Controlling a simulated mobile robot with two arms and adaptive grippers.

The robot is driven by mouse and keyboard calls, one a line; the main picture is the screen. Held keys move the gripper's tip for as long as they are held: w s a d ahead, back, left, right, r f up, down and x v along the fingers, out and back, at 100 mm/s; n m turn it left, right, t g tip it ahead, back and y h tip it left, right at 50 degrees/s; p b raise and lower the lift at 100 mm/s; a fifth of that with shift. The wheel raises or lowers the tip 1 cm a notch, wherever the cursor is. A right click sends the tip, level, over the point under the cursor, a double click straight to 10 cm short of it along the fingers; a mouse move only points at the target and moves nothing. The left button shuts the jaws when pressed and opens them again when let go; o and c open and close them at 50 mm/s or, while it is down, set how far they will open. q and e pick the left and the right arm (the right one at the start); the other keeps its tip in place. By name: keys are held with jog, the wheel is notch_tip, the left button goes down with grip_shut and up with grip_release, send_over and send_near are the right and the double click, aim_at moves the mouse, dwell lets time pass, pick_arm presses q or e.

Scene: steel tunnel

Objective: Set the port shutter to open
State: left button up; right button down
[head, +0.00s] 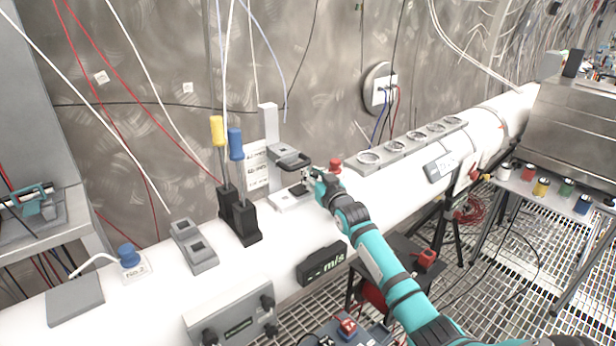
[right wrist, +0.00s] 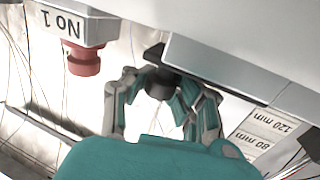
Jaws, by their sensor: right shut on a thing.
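What I take to be the port shutter is a grey slide (head: 285,153) with a dark loop handle, on an upright white post (head: 268,125) above the white pipe. A plate with millimetre marks (head: 256,168) stands beside it; it shows in the right wrist view (right wrist: 262,135). My right gripper (head: 310,178) is at the front of this fixture. In the right wrist view its fingers (right wrist: 160,98) are shut around a dark round grip (right wrist: 158,84) under a pale grey block (right wrist: 235,65). I cannot tell the shutter's setting. My left gripper is not in view.
A red knob (head: 335,166) is close by my right gripper; it also shows in the right wrist view (right wrist: 84,60). Yellow (head: 217,131) and blue (head: 236,145) handled levers stand left of the fixture. A row of round ports (head: 396,146) lies to the right.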

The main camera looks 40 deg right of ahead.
jog(key=c, duration=1.5)
grip_release()
jog(key=shift+s+d+f, duration=0.15)
jog(key=shift+f, duration=0.25)
jog(key=shift+c, duration=0.2)
jog(key=o, duration=0.5)
jog(key=shift+s+d+r, duration=0.25)
jog(key=shift+s+r, duration=0.05)
jog(key=shift+w+a, duration=0.1)
jog(key=shift+a, duration=0.1)
jog(key=shift+s+a, duration=0.15)
jog(key=shift+s, duration=0.1)
jog(key=s, duration=0.3)
jog(key=s+a, duration=0.1)
jog(key=s, duration=0.7)
jog(key=shift+s+a, duration=0.25)
jog(key=shift+a, duration=0.05)
